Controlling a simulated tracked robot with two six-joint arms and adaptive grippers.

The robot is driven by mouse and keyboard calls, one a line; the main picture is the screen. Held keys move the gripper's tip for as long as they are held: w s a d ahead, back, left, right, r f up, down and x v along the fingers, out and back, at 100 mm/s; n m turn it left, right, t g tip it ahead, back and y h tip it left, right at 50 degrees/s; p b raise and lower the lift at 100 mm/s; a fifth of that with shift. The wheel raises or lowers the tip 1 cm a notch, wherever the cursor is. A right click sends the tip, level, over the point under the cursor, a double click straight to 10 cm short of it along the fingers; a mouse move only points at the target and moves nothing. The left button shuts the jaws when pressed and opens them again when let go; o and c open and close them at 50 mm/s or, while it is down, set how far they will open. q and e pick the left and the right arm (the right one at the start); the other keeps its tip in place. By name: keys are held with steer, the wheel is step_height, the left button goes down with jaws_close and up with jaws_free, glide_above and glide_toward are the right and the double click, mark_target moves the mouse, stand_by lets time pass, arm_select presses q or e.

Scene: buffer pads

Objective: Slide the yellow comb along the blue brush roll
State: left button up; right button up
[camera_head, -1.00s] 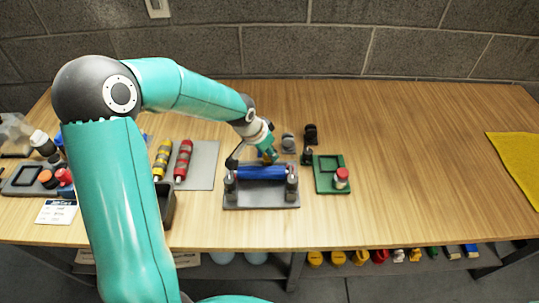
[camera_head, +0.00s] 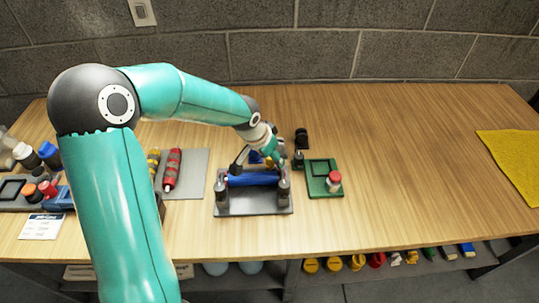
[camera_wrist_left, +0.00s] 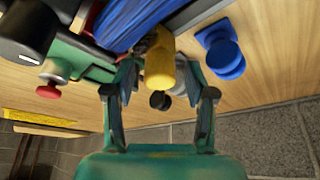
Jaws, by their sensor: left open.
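The blue brush roll (camera_head: 253,180) lies across a grey stand between two dark end posts in the head view. In the left wrist view its blue bristles (camera_wrist_left: 130,22) fill the upper left. The yellow comb (camera_wrist_left: 160,64) shows in the left wrist view beside the roll, between my fingertips. My left gripper (camera_wrist_left: 161,80) is open around it, with gaps on both sides. In the head view my left gripper (camera_head: 270,153) is behind the roll, right of its middle, and largely hides the comb. My right gripper is not in view.
A green tray with a red-topped knob (camera_head: 334,178) stands right of the stand. A blue round piece (camera_wrist_left: 222,50) is close to my gripper. Red and yellow rolls (camera_head: 172,168) lie on a grey pad at left. The table's right side is clear up to a yellow cloth (camera_head: 512,165).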

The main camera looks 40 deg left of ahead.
arm_select(q)
steer(key=shift+s+r, duration=0.1)
steer(key=v, duration=0.7)
steer(key=shift+r, duration=0.4)
steer(key=shift+s, duration=0.1)
